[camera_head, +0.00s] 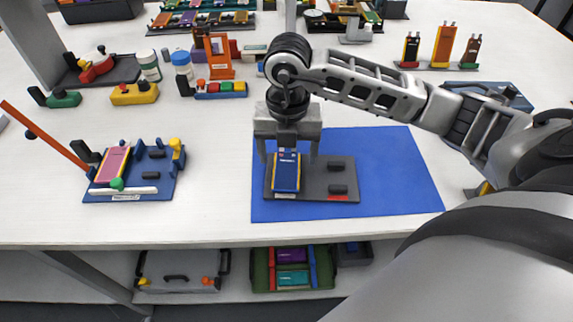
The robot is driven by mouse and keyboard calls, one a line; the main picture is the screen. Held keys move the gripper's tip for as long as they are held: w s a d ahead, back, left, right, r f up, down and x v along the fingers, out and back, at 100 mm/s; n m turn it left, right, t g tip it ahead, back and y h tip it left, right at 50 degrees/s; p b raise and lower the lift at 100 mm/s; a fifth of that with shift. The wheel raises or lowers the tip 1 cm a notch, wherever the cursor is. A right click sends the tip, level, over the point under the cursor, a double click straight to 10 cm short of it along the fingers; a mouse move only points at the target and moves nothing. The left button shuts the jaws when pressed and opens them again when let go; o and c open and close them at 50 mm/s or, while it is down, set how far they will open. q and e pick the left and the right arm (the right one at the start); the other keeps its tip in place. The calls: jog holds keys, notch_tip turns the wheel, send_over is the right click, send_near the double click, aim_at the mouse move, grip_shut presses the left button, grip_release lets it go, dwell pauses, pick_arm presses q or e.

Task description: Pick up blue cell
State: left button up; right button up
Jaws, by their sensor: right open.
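The blue cell (285,177) stands out as a blue pouch with orange side edges. It lies in the left part of a dark grey fixture (325,164), which rests on a blue mat (398,170). My right gripper (287,155) is directly above the blue cell, pointing down. Its fingers are apart, one on each side of the cell's upper end. I cannot tell whether they touch it. The gripper's body hides the far end of the cell. My left gripper is not in view.
A blue fixture with a pink cell (113,164) and an orange lever stands at the left. Bottles, an orange stand (219,58) and small coloured blocks fill the back. Upright cells (444,46) stand in a rack at back right. The table's front centre is clear.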

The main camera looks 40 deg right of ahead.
aim_at(287, 170)
jog(key=shift+f, duration=1.55)
jog(key=shift+a, duration=0.1)
jog(key=c, duration=1)
jog(key=shift+r, duration=0.15)
